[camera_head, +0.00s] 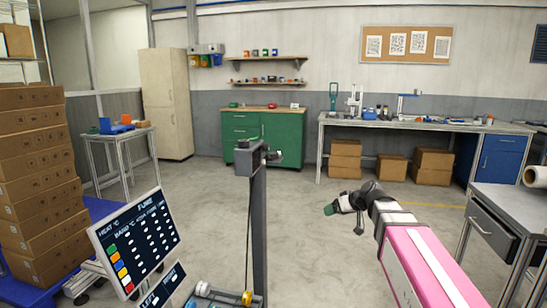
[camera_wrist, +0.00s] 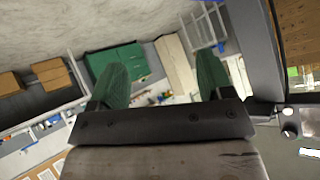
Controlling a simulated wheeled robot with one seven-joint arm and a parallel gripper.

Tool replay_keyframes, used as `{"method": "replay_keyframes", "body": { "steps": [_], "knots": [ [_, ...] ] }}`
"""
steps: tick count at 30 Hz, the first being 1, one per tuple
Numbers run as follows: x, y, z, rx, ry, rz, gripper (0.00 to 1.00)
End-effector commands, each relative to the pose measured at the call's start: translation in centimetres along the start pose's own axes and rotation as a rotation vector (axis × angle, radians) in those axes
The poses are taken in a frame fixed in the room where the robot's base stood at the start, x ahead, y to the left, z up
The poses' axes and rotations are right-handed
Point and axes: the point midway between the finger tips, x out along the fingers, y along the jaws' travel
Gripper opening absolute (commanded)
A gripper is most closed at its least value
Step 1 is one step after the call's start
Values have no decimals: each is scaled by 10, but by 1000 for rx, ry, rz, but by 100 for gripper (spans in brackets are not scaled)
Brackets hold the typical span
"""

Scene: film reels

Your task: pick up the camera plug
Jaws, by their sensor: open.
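I cannot pick out the camera plug for certain. A grey post (camera_head: 258,225) stands in the middle of the head view. A small dark device (camera_head: 273,155) sits at its top, and a thin dark cable hangs along its left side. My gripper (camera_head: 332,208) is to the right of the post, apart from it, with green fingertips. In the wrist view my gripper (camera_wrist: 162,84) has its two green fingers spread wide, with nothing between them. The wrist view looks across the room, tilted, and shows no plug near the fingers.
A panel with coloured buttons (camera_head: 135,243) stands at front left, near stacked cardboard boxes (camera_head: 38,190). A green cabinet (camera_head: 262,138) and a long workbench (camera_head: 420,125) line the back wall. A grey drawer table (camera_head: 505,215) is at right. Open floor lies between.

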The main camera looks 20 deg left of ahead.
Motion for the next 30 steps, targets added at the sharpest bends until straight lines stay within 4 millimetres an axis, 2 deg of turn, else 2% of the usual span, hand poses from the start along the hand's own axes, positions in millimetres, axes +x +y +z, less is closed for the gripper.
{"method": "replay_keyframes", "body": {
  "steps": [1,6,9,12,15,20,30],
  "knots": [
    [-1,-19,-34,-57,58,-36,73],
    [-17,-82,-120,-226,247,-139,73],
    [-29,-115,-158,-302,339,-184,73],
    [-40,-139,-185,-355,409,-213,73],
    [-46,-153,-200,-385,451,-232,73],
    [-45,-163,-210,-402,474,-240,73],
    [-5,-176,-227,-399,472,-241,73]
  ]
}}
